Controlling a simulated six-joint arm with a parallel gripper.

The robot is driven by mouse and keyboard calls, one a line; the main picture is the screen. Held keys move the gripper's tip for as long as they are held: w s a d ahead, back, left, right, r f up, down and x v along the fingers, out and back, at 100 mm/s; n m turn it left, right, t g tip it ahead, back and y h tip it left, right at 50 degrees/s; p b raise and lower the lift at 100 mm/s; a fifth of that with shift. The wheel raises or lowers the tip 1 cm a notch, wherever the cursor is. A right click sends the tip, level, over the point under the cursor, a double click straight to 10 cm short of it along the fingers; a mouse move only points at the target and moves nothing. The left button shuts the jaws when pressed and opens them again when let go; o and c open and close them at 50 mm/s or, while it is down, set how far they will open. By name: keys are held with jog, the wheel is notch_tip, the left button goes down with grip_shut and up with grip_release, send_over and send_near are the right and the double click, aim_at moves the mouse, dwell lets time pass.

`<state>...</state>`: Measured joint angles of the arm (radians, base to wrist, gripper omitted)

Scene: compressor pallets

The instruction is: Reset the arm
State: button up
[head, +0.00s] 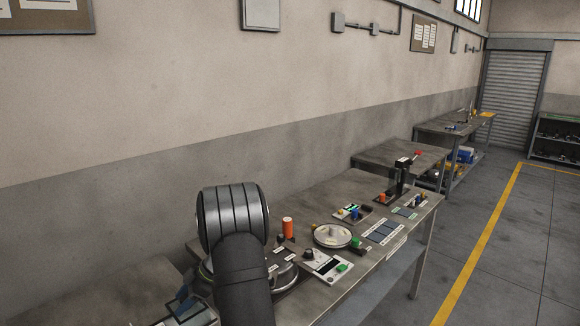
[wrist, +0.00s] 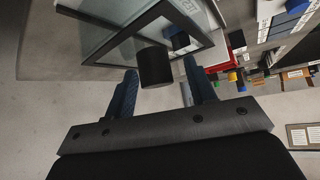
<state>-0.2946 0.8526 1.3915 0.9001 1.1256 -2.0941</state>
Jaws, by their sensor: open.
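My gripper (wrist: 160,84) shows in the wrist view with its two blue fingers spread apart. A black cylinder (wrist: 155,67) shows between and beyond the fingertips, with a gap on each side; I cannot tell how far away it is. In the head view my dark arm rises in front of the workbench (head: 335,197) and hides part of it. The fingers cannot be made out clearly there.
A clear panel with a dark frame (wrist: 112,45) fills the wrist view's upper middle. On the bench, right of my arm, stand an orange cylinder (head: 288,228), a round pale plate (head: 332,236) and a panel with a green button (head: 328,265). The wall lies behind.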

jog(key=v, duration=1.8)
jog(key=x, duration=1.7)
jog(key=shift+a+f, duration=0.1)
jog(key=shift+f, duration=0.1)
jog(key=s+a, duration=0.6)
jog(key=a, duration=0.1)
jog(key=shift+s+f, duration=0.15)
jog(key=shift+s, duration=0.2)
jog(key=v, duration=1.7)
jog(key=s+a+r+n+h, duration=0.2)
jog(key=s+a+n+h, duration=0.1)
jog(key=a+h, duration=0.3)
jog(key=shift+a+r+n+t, duration=0.15)
jog(key=shift+a+n+t, duration=0.25)
jog(key=shift+a, duration=0.65)
